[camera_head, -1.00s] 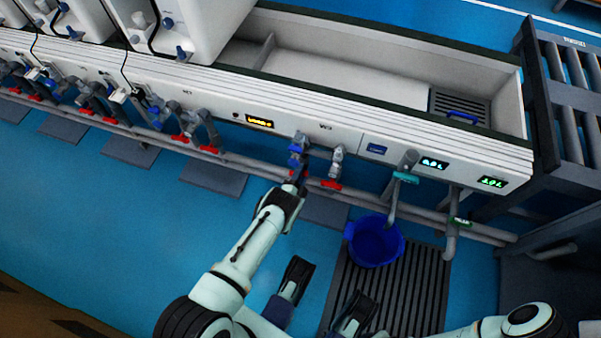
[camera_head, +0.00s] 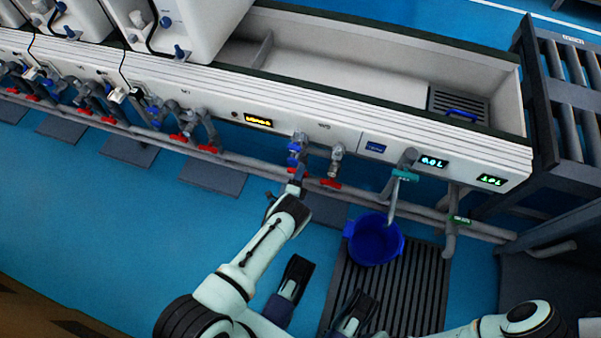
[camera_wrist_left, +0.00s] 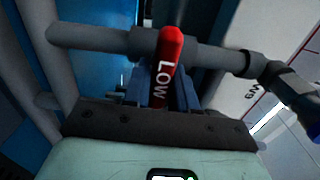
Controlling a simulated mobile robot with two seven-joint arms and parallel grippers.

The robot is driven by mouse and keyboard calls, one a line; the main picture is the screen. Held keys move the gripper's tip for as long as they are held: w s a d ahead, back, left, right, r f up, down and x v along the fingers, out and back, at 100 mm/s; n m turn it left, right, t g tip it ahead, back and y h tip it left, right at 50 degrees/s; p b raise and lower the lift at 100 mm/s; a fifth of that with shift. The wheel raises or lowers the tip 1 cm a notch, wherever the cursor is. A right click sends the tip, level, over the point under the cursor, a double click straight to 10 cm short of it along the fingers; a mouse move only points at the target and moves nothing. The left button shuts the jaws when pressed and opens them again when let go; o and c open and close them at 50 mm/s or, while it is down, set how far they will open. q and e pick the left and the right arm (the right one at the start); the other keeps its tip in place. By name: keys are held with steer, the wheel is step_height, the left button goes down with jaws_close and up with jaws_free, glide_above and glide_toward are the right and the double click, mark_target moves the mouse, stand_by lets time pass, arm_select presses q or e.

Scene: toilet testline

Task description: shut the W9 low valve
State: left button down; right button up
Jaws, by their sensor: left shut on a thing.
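The red lever marked LOW (camera_wrist_left: 168,65) stands across a grey pipe (camera_wrist_left: 105,40) in the left wrist view. A W9 label shows on the white panel (camera_wrist_left: 252,95) to its right. My left gripper (camera_wrist_left: 165,85) is shut on the red lever, with its fingers at either side of it. In the head view, my left gripper (camera_head: 297,183) is at the low pipe beneath the blue-handled valve (camera_head: 297,150). The lever is mostly hidden there by the gripper.
Another red lever (camera_head: 330,183) sits close by on the right. A blue bucket (camera_head: 374,240) stands on a dark floor grate (camera_head: 395,295) below a teal-handled tap (camera_head: 404,175). The long white trough (camera_head: 350,75) lies above the pipes.

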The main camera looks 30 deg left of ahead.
arm_select(q)
steer(key=shift+a, duration=0.15)
steer(key=c, duration=1)
jaws_free()
